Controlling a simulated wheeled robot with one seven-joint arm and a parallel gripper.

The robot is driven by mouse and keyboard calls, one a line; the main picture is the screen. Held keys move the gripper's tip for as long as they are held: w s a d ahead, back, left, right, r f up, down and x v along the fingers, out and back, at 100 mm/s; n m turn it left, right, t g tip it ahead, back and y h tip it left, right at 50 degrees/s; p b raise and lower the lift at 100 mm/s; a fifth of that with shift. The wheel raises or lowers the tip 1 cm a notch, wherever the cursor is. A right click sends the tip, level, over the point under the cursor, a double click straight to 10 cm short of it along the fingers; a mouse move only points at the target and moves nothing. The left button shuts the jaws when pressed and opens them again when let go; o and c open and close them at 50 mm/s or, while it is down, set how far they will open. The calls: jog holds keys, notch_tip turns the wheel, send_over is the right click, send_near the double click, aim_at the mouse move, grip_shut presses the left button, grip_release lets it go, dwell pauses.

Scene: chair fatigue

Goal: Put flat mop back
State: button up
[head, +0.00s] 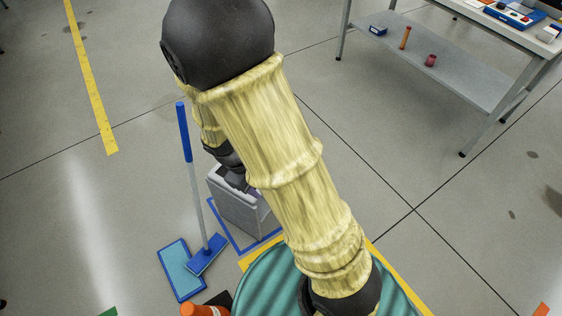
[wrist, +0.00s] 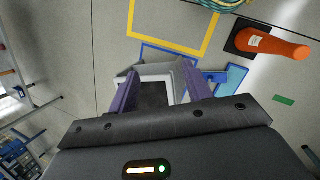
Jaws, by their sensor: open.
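The flat mop (head: 196,185) stands near upright on the floor, with a blue grip at the top, a grey pole and a blue head. Its head rests at the right edge of a light-blue, blue-bordered floor rectangle (head: 178,272). In the wrist view the blue mop head (wrist: 218,77) shows right of my fingers, beside the light-blue rectangle (wrist: 237,77). My gripper (wrist: 160,72) is open and points down over a grey bin (wrist: 155,72), apart from the mop. In the head view my arm hides most of the gripper.
The grey bin (head: 236,208) stands in a blue floor outline right of the mop. An orange cone (wrist: 268,43) stands near the light-blue rectangle. A ribbed teal round thing (head: 262,288) is in front. A grey table (head: 440,62) is at the back right. The left floor is clear.

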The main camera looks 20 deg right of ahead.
jog(key=s+d+r+m+t+y, duration=0.3)
jog(key=d+r+m, duration=0.1)
jog(key=r+m, duration=0.3)
notch_tip(320, 180, up, 2)
jog(key=shift+d+r+m+y, duration=0.2)
jog(key=shift+d+m+y, duration=0.1)
jog(key=shift+d+y, duration=0.1)
